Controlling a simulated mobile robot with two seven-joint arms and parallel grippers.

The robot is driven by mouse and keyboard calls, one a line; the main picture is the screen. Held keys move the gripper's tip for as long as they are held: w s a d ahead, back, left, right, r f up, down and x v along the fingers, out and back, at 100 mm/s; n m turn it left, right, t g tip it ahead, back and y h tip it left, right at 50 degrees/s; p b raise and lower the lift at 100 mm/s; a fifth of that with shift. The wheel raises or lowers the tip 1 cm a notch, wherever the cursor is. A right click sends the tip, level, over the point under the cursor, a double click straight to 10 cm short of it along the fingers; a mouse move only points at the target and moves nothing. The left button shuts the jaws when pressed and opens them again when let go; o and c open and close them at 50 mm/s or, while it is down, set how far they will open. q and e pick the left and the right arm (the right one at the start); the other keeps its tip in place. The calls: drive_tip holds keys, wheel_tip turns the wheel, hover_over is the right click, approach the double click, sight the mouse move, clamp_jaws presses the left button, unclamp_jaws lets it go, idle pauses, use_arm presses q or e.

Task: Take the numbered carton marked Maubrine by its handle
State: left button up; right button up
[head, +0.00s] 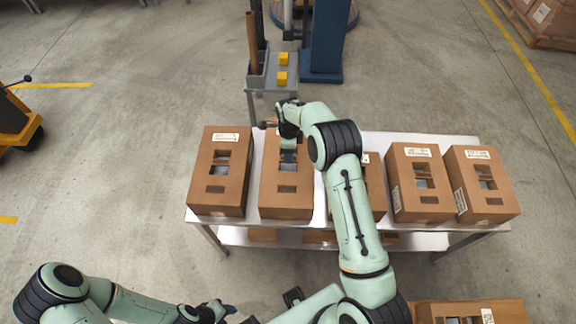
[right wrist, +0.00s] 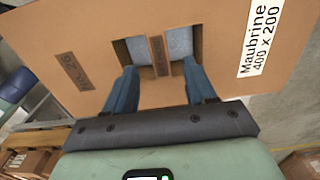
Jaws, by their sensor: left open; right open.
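The carton marked Maubrine (right wrist: 90,75) fills the top of the right wrist view, its white label (right wrist: 262,40) reading "Maubrine 400 x 200". Two openings in its face leave a narrow brown handle strip (right wrist: 158,56) between them. My right gripper (right wrist: 160,65) is open, one finger at each opening, with the strip between the fingers. How deep the tips reach is unclear. In the head view my right arm reaches over the second carton from the left (head: 285,207), hiding part of it. My left gripper (head: 222,312) is open and empty, low in the head view, away from the cartons.
Several similar cartons stand in a row on the metal table (head: 400,139), with one to the left (head: 217,205) and others to the right (head: 420,205). A stand with yellow blocks (head: 283,68) is behind the table. Another carton (head: 470,310) is at the bottom right.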

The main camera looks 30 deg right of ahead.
sight(288, 166)
drive_tip(key=shift+f+p, duration=0.35)
drive_tip(key=shift+f, duration=2.8)
clamp_jaws()
drive_tip(key=shift+w+r, duration=0.15)
drive_tip(key=shift+r, duration=0.05)
